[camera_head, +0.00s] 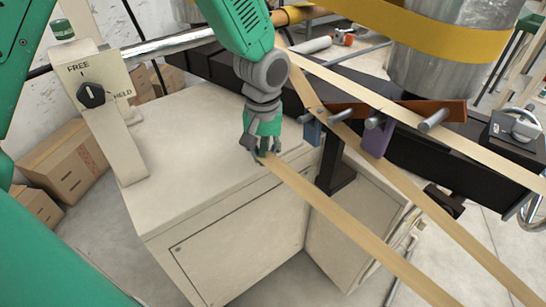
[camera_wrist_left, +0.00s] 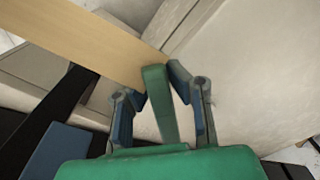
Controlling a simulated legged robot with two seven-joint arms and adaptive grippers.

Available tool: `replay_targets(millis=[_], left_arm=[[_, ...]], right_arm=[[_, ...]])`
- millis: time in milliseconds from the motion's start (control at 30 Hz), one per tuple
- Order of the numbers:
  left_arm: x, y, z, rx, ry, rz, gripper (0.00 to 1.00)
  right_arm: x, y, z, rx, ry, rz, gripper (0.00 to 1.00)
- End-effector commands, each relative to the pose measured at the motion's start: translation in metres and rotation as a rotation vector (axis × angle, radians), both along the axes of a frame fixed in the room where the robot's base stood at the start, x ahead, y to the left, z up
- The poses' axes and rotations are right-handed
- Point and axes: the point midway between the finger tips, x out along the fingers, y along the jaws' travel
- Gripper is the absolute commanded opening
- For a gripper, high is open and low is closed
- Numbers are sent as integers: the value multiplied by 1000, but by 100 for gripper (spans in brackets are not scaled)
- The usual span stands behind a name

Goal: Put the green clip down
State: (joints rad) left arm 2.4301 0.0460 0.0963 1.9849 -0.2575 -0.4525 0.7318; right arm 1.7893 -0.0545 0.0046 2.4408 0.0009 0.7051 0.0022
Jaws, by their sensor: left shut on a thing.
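The green clip (camera_wrist_left: 159,100) is a flat green piece between the two fingers of my left gripper (camera_wrist_left: 156,82) in the left wrist view. In the head view my left gripper (camera_head: 262,154) points down above the front part of the pale cabinet top. Its fingers hide most of the clip there. A tan strip (camera_head: 335,213) has its end right at the fingertips. In the wrist view the strip (camera_wrist_left: 85,38) reaches the clip's tip; I cannot tell whether the clip grips it. My right gripper is not in view.
The pale cabinet top (camera_head: 185,165) is bare left of the gripper. A panel with a FREE/HELD knob (camera_head: 91,95) stands at left. A blue clip (camera_head: 312,131) and a purple clip (camera_head: 377,139) are at right by other tan strips and a dark beam. Cardboard boxes (camera_head: 68,165) stand behind.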

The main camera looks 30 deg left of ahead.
Motion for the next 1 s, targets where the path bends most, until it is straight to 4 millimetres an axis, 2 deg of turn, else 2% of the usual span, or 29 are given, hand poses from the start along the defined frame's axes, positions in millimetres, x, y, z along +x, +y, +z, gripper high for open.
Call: replay_targets(millis=[33,100,200,300,833,933,1000], left_arm=[[16,9,10,-2,-7,100,0],[32,22,22,-6,-6,238,0],[47,36,36,-11,-2,385,0],[53,44,44,-13,3,467,0],[55,47,45,-15,5,488,0],[49,41,40,-12,7,443,0],[39,31,31,-9,8,354,0]], right_arm=[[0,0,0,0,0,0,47],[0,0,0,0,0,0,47],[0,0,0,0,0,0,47],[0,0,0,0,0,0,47],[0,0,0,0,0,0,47],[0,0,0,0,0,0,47],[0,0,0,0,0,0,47]])
